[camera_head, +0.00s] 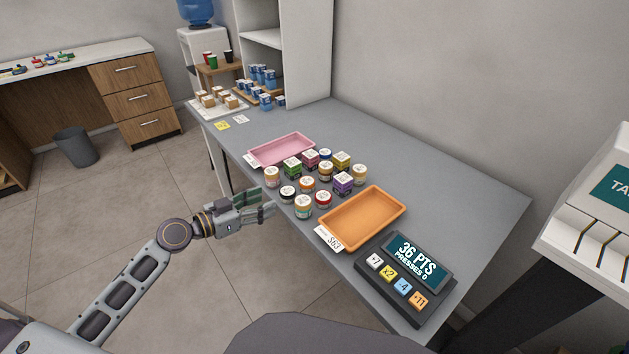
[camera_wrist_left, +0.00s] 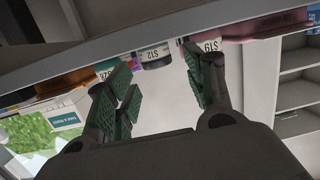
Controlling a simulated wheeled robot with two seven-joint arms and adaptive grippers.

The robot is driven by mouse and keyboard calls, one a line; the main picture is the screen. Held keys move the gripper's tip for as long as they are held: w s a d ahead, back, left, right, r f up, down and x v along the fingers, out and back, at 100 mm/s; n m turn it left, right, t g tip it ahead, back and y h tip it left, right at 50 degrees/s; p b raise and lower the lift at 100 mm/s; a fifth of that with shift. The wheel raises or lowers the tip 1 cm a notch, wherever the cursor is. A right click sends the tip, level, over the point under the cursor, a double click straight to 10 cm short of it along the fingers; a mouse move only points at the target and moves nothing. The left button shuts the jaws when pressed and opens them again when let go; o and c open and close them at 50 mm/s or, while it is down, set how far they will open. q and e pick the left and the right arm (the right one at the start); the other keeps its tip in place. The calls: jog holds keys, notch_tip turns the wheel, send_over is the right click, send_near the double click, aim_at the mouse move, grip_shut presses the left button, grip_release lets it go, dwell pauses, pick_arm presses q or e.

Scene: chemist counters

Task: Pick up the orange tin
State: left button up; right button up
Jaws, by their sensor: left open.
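The orange tin (camera_head: 307,184), a small round jar with a pale lid, stands on the grey counter among other jars and boxes. A black jar (camera_head: 288,194) stands just in front of it and a red jar (camera_head: 323,199) to its right. My left gripper (camera_head: 268,204) is open and empty at the counter's front edge, left of the jars and apart from the orange tin. In the left wrist view my left gripper (camera_wrist_left: 163,84) has its fingers spread with nothing between them. A white-labelled jar (camera_wrist_left: 153,55) shows beyond them; I cannot single out the orange tin there.
Purple (camera_head: 343,181) and green (camera_head: 292,167) boxes stand close around the tin. A pink tray (camera_head: 282,149) lies behind the group and an orange tray (camera_head: 328,231) to its right. A point display (camera_head: 418,257) is at the near end. Bare counter lies along the wall.

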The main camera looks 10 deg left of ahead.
aim_at(285, 193)
pick_arm(q)
jog(key=shift+d+r+m+h, duration=0.15)
jog(key=shift+d+r, duration=0.15)
jog(key=shift+r, duration=0.25)
jog(key=shift+d+r+m+h, duration=0.15)
jog(key=shift+d+r, duration=0.15)
jog(key=shift+r, duration=0.2)
pick_arm(e)
jog(key=shift+w+r, duration=0.25)
jog(key=shift+w, duration=0.05)
pick_arm(q)
jog(key=shift+w+d, duration=0.1)
jog(key=shift+w, duration=0.05)
pick_arm(e)
jog(key=shift+f, duration=0.1)
